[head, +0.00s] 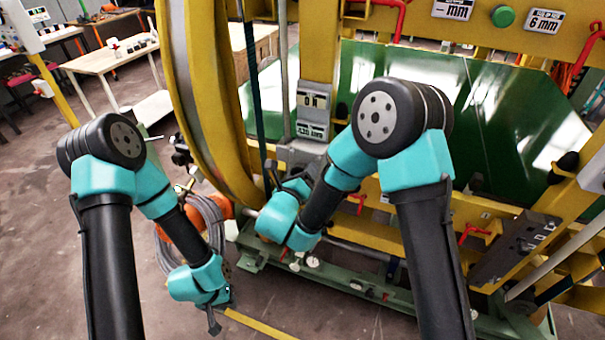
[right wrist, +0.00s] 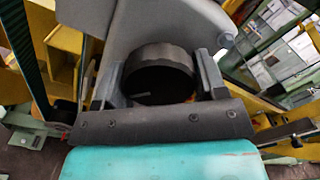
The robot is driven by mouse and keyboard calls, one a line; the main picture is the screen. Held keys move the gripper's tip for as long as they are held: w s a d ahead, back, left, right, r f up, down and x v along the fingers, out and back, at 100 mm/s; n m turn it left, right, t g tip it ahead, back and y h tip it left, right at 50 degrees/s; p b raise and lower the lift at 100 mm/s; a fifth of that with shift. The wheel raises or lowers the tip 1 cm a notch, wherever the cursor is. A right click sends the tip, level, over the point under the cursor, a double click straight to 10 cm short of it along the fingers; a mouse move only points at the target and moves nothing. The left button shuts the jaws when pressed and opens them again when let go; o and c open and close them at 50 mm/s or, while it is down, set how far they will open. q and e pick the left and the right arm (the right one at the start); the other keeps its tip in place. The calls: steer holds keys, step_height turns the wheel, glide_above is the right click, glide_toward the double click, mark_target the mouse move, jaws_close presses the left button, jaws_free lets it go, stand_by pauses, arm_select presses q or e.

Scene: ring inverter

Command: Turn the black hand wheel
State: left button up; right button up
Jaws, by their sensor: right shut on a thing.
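The black hand wheel (right wrist: 160,78) shows in the right wrist view as a short, dark ribbed cylinder in front of a grey housing (right wrist: 195,20). My right gripper (right wrist: 158,72) is shut on it, with one finger at its left side and one at its right. In the head view my right gripper (head: 288,184) is beside the lower end of the yellow upright, and I cannot make out the wheel there. My left gripper (head: 213,320) hangs low over the floor, away from the wheel. Its fingers are too small and edge-on to tell whether they are open.
A large yellow ring (head: 190,90) stands left of my right gripper. Coiled grey hose (head: 208,222) hangs next to my left forearm. Green sheet panels (head: 470,100) and yellow beams fill the right. Open floor (head: 40,230) lies at the left, with a wooden table (head: 105,62) behind.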

steer(key=m, duration=0.4)
steer(key=shift+a+f+m, duration=0.1)
steer(key=shift+m, duration=0.2)
steer(key=m, duration=0.3)
steer(key=shift+m, duration=0.3)
steer(key=m, duration=0.7)
steer(key=shift+a, duration=0.1)
steer(key=m, duration=0.6)
steer(key=shift+m, duration=0.3)
steer(key=m, duration=0.5)
steer(key=shift+a+r+m, duration=0.1)
steer(key=shift+r+m, duration=0.1)
steer(key=shift+m, duration=0.1)
steer(key=o, duration=0.9)
steer(key=shift+w, duration=0.1)
steer(key=shift+o, duration=0.2)
